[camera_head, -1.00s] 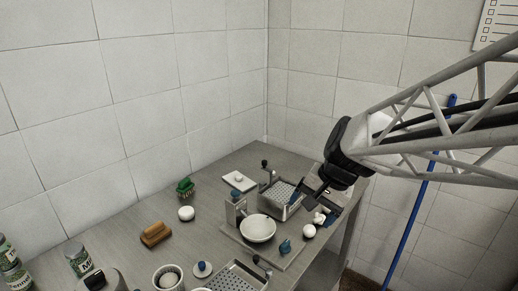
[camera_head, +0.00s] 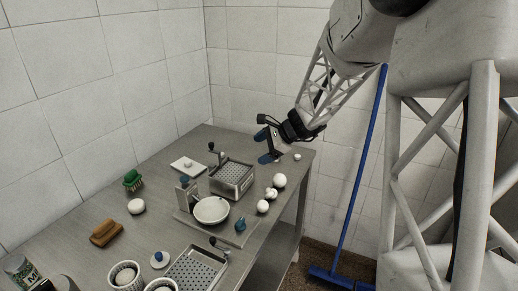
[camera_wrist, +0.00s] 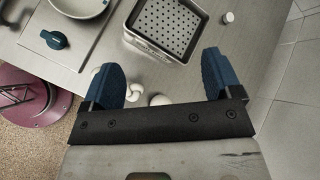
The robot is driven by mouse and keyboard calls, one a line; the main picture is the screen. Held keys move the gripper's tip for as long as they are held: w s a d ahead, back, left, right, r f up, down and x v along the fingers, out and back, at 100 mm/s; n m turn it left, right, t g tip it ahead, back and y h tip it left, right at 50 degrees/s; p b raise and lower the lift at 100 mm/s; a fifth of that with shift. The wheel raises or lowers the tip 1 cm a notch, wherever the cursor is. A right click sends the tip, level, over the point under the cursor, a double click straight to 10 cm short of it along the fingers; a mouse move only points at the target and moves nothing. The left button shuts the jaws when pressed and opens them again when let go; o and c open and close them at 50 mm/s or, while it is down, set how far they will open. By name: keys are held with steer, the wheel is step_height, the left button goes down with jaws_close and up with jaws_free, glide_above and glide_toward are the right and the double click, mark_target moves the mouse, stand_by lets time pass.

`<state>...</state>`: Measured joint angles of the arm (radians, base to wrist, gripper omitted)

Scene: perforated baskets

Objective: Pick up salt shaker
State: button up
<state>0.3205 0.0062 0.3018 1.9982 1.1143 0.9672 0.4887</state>
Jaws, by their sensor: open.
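No object is clearly recognisable as the salt shaker. A small white cylinder (camera_wrist: 228,17) stands on the table beside the perforated basket in the wrist view and could be it. In the head view a small white item (camera_head: 297,156) sits near the table's far right edge; I cannot tell whether they are the same. My gripper (camera_head: 263,146) is over the far end of the table. In the wrist view its blue fingers (camera_wrist: 160,62) are spread, with nothing held between them. The gripper's dark bar hides the table below it in that view.
A perforated metal basket (camera_head: 232,178), a white bowl (camera_head: 211,210) and several white round items (camera_head: 279,181) are near my gripper. A second perforated basket (camera_head: 196,270), a brown brush (camera_head: 106,233) and a green brush (camera_head: 133,180) lie nearer. A wall stands behind the table.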

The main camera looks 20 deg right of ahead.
steer(key=w+d+f+m+t, duration=0.2)
steer(key=w+d+f+m, duration=0.1)
steer(key=w+d+f, duration=0.1)
steer(key=w+d+f+m+t, duration=0.2)
steer(key=w+d+f+m, duration=0.2)
steer(key=d, duration=0.4)
steer(key=w+d+f+m+t, duration=0.1)
steer(key=w+d+f+m, duration=0.3)
steer(key=w+d+f, duration=0.2)
steer(key=shift+w+t, duration=0.4)
steer(key=shift+w, duration=0.4)
steer(key=shift+f, duration=0.1)
steer(key=shift+w+a+f+h, duration=0.15)
steer(key=shift+w+a+f, duration=0.15)
steer(key=shift+w, duration=0.2)
steer(key=shift+w+a+f+h, duration=0.15)
steer(key=shift+w+a, duration=0.25)
steer(key=shift+w, duration=0.05)
steer(key=shift+x, duration=2.65)
steer(key=c, duration=1.1)
steer(key=shift+o, duration=0.2)
